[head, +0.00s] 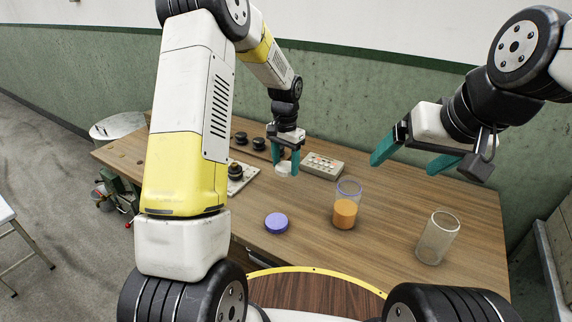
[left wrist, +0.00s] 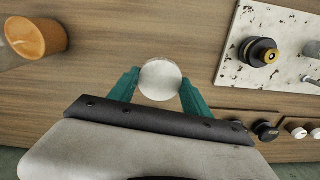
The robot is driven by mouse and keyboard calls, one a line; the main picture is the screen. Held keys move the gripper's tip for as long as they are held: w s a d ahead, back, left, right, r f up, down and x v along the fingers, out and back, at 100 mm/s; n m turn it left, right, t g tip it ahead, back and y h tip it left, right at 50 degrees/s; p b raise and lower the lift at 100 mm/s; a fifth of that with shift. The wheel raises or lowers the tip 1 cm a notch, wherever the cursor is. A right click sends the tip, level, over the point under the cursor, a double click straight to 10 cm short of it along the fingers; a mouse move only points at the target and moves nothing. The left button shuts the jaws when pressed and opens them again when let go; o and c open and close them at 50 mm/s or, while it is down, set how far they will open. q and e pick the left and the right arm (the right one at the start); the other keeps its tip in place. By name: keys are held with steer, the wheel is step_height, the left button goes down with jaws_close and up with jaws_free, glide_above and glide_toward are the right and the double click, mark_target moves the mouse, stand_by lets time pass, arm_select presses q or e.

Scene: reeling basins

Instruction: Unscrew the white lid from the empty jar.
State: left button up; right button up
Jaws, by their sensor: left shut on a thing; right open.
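A round white lid (head: 283,170) sits between the fingertips of my left gripper (head: 285,163), which is shut on it low over the middle of the table. The left wrist view shows it from above as a pale disc (left wrist: 160,80) between the teal fingers (left wrist: 158,88). Whether a jar is under it I cannot tell. A tall clear empty jar (head: 438,238) stands upright and uncovered at the right front. My right gripper (head: 405,163) is open and empty above the table's right part.
A control box (head: 322,166) is just right of my left gripper; a plate with a black knob (head: 235,172) is left. Bare table lies around the purple disc.

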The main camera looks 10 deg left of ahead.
arm_select(q)
steer(key=shift+f, duration=3.55)
steer(key=shift+f, duration=0.15)
steer(key=o, duration=1.5)
steer(key=shift+o, duration=0.2)
step_height(320, 180, up, 12)
steer(key=shift+r, duration=0.25)
step_height(320, 180, up, 7)
steer(key=n+t, duration=0.1)
glide_above(285, 188)
steer(key=s+a, duration=0.1)
steer(key=s, duration=0.3)
steer(key=s+a+r+n+t+h, duration=0.1)
steer(key=s+r+n+t, duration=0.1)
steer(key=s+r, duration=0.65)
steer(key=s+r+n+t+h, duration=0.1)
steer(key=s+r+n+t, duration=0.1)
steer(key=s, duration=1.3)
steer(key=shift+s+a+t, duration=0.3)
steer(key=shift+s+t, duration=0.05)
steer(key=shift+t, duration=0.25)
